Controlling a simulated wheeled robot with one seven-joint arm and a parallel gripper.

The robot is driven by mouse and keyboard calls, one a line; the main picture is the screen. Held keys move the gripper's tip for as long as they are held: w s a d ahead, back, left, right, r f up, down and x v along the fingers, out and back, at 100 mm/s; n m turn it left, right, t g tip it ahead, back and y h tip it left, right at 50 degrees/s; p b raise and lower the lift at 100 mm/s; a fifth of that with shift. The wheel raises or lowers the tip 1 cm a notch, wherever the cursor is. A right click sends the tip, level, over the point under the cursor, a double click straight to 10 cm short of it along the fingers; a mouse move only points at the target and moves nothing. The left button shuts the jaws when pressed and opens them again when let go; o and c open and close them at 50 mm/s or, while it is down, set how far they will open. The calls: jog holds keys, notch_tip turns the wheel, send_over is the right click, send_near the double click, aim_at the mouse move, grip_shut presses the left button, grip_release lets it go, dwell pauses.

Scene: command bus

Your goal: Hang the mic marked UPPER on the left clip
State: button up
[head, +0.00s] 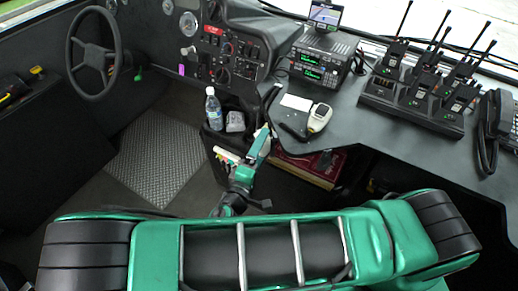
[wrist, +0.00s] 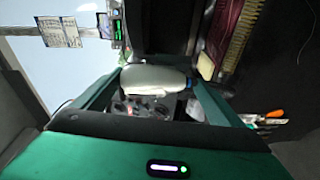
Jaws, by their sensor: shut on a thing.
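My gripper (wrist: 156,82) is shut on a pale, rounded mic (wrist: 153,78), which spans the gap between the green fingers in the wrist view. In the head view my gripper (head: 264,133) is beside the left front edge of the desk, and the arm hides the held mic. A second pale mic (head: 320,117) rests on the desk to its right, with a dark cord beside it. No UPPER marking is readable on either mic. Two stacked radios (head: 318,68) with green displays stand at the back of the desk. I cannot make out the left clip.
A white card (head: 296,103) lies on the desk. A charger rack (head: 412,107) of handheld radios and a desk phone (head: 496,120) stand at the right. A water bottle (head: 213,108) stands left of my gripper. A red binder (head: 312,166) is under the desk. The steering wheel (head: 94,54) is far left.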

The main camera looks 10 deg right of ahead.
jog(key=shift+f, duration=2)
dwell(1.2)
jog(key=o, duration=0.8)
jog(key=shift+c, duration=0.2)
